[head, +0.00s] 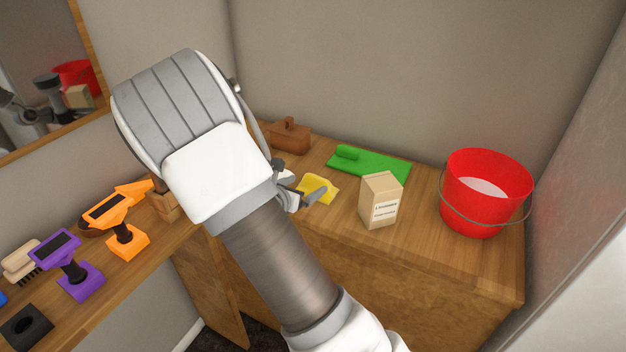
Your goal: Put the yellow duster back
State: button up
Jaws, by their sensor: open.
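My gripper (300,197) is open at the near left edge of the duster in the head view. One grey finger overlaps the duster in the picture; I cannot tell whether it touches. My own wrist and forearm hide most of the gripper and the counter to its left.
A labelled cardboard box (381,203) stands close right of the duster. A red bucket (482,205) stands right. Orange (127,240) and purple (80,282) devices stand on the left shelf.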

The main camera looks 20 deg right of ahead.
jog(key=s+r+m+g+y, duration=0.2)
jog(key=s+r+m+g, duration=0.1)
jog(key=s+r+m, duration=0.45)
jog(key=s+r+m+g+y, duration=0.2)
jog(key=s+r+m+g, duration=0.15)
jog(key=s+m, duration=0.6)
jog(key=s+a+r+m+t+y, duration=0.3)
jog(key=s+a+r+m+y, duration=0.3)
jog(key=s+a, duration=0.5)
notch_tip(320, 180, up, 2)
jog(key=s+m, duration=0.1)
jog(key=m, duration=0.1)
jog(key=shift+s+a+m+t+y, duration=0.2)
jog(key=shift+a+m+t+y, duration=0.1)
jog(key=shift+t+y, duration=0.1)
jog(key=shift+p, duration=0.3)
